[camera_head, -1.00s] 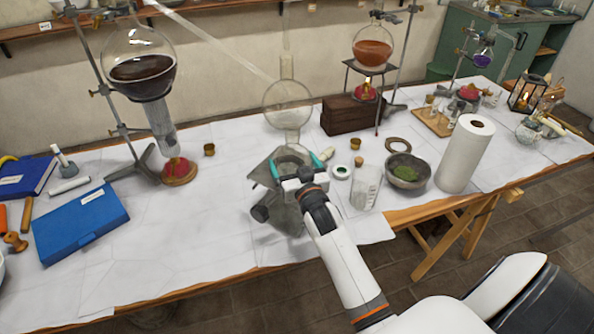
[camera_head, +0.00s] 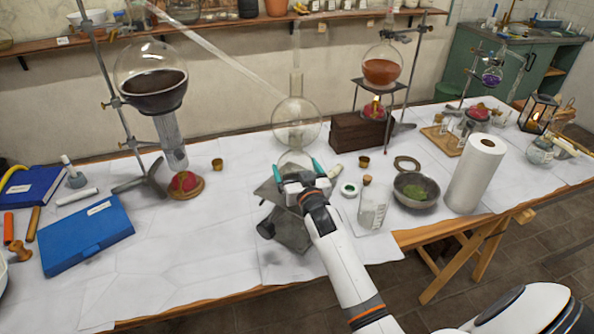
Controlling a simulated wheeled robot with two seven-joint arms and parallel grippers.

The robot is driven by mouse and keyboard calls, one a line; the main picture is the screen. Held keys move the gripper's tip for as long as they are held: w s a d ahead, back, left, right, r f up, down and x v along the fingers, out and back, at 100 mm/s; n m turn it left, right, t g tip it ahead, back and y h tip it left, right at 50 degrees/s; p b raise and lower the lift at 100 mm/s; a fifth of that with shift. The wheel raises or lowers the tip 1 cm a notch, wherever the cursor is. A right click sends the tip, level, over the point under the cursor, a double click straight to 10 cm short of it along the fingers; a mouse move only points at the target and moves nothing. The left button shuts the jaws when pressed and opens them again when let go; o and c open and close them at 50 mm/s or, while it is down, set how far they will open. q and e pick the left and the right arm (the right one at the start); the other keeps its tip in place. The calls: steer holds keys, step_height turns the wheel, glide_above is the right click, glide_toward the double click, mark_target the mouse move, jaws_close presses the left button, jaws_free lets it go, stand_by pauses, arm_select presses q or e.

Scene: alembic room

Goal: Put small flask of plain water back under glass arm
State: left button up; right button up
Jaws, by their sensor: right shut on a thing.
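My right gripper (camera_head: 298,170) has its teal fingertips on either side of clear glass, the small flask (camera_head: 295,159), and is shut on it. The gripper hides its lower part, and I cannot make out the water. Directly above it in the picture is a clear round glass bulb (camera_head: 297,122) with an upright neck. I cannot tell whether the bulb and the held glass are one vessel. The glass arm (camera_head: 215,48) slopes down from upper left towards the bulb. A grey metal stand (camera_head: 292,232) is below the gripper, partly hidden by it. My left gripper is not in view.
A beaker (camera_head: 374,205), a bowl with green contents (camera_head: 416,190) and a paper roll (camera_head: 474,175) stand right of my arm. A large flask of dark liquid (camera_head: 152,82) hangs at left above a burner (camera_head: 186,184). The cloth left of the stand is mostly clear.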

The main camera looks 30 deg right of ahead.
steer(key=shift+f, duration=0.8)
stand_by(0.9)
steer(key=o, duration=0.9)
steer(key=shift+s, duration=0.2)
steer(key=b+v, duration=0.2)
steer(key=v, duration=0.9)
steer(key=shift+s, duration=0.35)
